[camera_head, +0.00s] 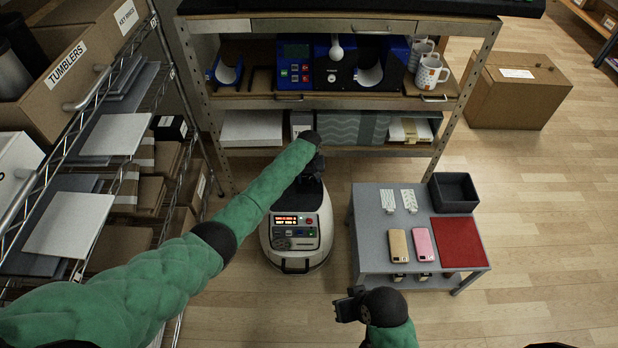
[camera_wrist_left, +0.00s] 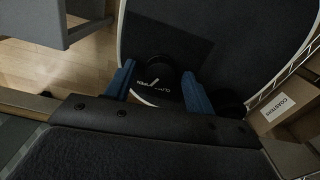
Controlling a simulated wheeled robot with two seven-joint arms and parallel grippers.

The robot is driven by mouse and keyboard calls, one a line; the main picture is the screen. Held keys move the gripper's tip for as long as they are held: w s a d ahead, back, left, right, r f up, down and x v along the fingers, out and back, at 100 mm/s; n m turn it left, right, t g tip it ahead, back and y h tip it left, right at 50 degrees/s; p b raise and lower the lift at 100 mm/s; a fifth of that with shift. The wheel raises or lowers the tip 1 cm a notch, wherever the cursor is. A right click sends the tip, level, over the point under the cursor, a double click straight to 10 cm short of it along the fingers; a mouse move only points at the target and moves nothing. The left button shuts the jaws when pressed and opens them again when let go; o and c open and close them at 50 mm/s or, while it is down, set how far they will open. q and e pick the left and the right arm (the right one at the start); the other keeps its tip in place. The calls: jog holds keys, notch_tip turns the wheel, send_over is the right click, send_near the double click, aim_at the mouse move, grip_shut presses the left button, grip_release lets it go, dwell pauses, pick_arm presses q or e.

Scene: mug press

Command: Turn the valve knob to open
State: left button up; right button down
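A rounded white and dark machine (camera_head: 297,238) with a lit red display and buttons stands on the floor. My left gripper (camera_head: 311,168) reaches over its top from above and covers that part, so the valve knob cannot be made out in the head view. In the left wrist view, the two blue fingers of my left gripper (camera_wrist_left: 158,88) stand apart. A dark rounded part, perhaps the knob (camera_wrist_left: 160,62), lies between them, with white lettering just below. I cannot tell whether the fingers touch it. My right gripper (camera_head: 348,305) is low in the head view, beside the table, with its fingers unclear.
A grey table (camera_head: 371,243) to the right holds two phones, a red mat (camera_head: 459,243) and a black bin (camera_head: 453,192). A shelf (camera_head: 340,99) with a blue machine and mugs stands behind. A wire rack with boxes is on the left.

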aim_at(309, 179)
pick_arm(q)
notch_tip(309, 179, up, 8)
jog(key=shift+f, duration=0.15)
dwell(0.5)
dwell(0.3)
